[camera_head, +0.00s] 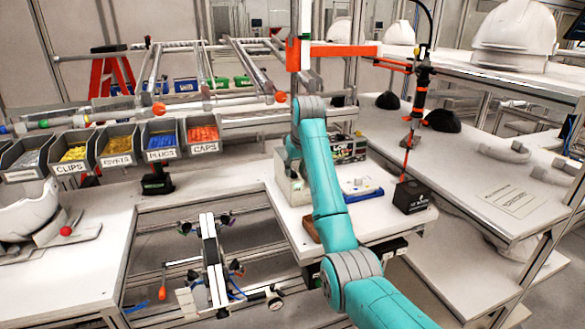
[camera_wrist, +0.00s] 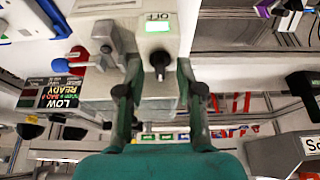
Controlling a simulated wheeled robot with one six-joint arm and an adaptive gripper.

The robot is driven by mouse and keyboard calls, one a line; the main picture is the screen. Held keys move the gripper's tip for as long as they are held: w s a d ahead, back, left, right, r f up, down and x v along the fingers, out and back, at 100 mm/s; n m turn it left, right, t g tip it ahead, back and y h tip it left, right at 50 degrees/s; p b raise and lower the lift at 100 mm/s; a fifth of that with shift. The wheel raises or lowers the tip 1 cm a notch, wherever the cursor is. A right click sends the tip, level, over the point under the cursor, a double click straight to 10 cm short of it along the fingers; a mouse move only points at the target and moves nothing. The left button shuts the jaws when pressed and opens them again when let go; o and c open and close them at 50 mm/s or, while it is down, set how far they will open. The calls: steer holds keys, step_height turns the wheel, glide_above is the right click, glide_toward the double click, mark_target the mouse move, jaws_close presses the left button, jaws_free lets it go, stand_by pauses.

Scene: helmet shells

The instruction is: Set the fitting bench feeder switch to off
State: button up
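The feeder switch is a small black knob (camera_wrist: 160,62) on a light grey box (camera_wrist: 105,12) in the wrist view. A lit pale-green window (camera_wrist: 157,27) and the printed word OFF sit above the knob. The knob's exact setting is hard to read. My gripper (camera_wrist: 155,76) is open, with one dark finger on each side of the knob; I cannot tell whether either touches it. In the head view, the grey box (camera_head: 291,188) shows partly behind my teal arm, which hides the gripper and the knob.
In the head view, labelled parts bins (camera_head: 118,145) line the left, and a black block (camera_head: 411,197) stands right of my arm.

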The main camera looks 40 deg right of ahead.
steer(key=shift+f, duration=0.1)
jaws_close()
steer(key=shift+m, duration=0.3)
steer(key=m, duration=0.2)
steer(key=m+h, duration=0.1)
steer(key=shift+w+a+m+g+h, duration=0.2)
steer(key=shift+m+g+h, duration=0.1)
steer(key=shift+m, duration=0.1)
steer(key=m, duration=0.2)
steer(key=m+g+h, duration=0.1)
steer(key=m, duration=0.1)
steer(key=shift+w+a+m, duration=0.1)
steer(key=shift+a+m, duration=0.05)
steer(key=shift+m, duration=0.15)
steer(key=m, duration=0.1)
steer(key=m+g, duration=0.1)
steer(key=m, duration=0.1)
steer(key=m+g, duration=0.1)
steer(key=shift+w+h, duration=0.25)
steer(key=shift+h, duration=0.05)
steer(key=shift+w+m+g, duration=0.1)
steer(key=shift+m+g, duration=0.35)
steer(key=shift+m, duration=0.75)
steer(key=shift+w+m+g, duration=0.1)
steer(key=shift+m+g, duration=0.35)
steer(key=shift+m, duration=0.75)
